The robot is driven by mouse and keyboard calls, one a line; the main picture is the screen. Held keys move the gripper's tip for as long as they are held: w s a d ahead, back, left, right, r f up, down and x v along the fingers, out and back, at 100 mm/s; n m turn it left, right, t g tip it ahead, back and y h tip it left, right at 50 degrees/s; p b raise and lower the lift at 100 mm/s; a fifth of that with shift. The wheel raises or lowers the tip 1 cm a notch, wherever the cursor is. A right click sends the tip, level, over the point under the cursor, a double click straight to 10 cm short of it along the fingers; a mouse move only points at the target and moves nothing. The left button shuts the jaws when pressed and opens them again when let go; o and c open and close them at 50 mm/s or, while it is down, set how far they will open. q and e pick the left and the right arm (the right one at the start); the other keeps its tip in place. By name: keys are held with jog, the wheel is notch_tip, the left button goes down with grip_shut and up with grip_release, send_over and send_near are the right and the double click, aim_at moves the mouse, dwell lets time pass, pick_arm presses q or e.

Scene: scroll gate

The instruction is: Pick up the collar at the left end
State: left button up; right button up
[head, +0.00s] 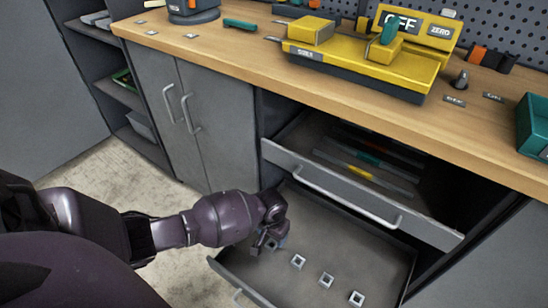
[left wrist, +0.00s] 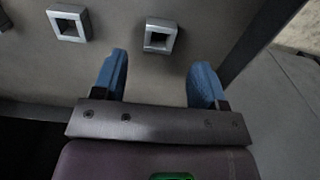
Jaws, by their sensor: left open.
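Several small square metal collars with open centres lie in a row on the floor of the lower open drawer (head: 345,250). The collar at the left end (head: 271,244) is partly hidden by my left gripper (head: 262,240). The others in the row are a second collar (head: 297,261), a third (head: 326,279) and one at the right end (head: 356,298). In the left wrist view, the left-end collar (left wrist: 160,35) lies ahead of the open blue fingers (left wrist: 158,80), roughly between their lines and not visibly touched. The second collar (left wrist: 68,23) lies to its left. My right gripper is not in view.
An upper drawer (head: 345,190) is partly open behind, with long tools inside. The lower drawer's side wall (left wrist: 258,45) runs close to the right finger. The bench (head: 230,55) above carries a yellow device (head: 370,62) and a teal bin (head: 536,125).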

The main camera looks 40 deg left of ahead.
aim_at(272, 246)
pick_arm(q)
jog(key=f+b, duration=0.1)
jog(key=f, duration=0.1)
jog(key=f+b, duration=0.1)
jog(key=f, duration=0.1)
jog(key=shift+s, duration=0.4)
jog(key=shift+w+f, duration=0.15)
jog(key=shift+f, duration=0.3)
jog(key=shift+w+r, duration=0.1)
jog(key=c, duration=1.1)
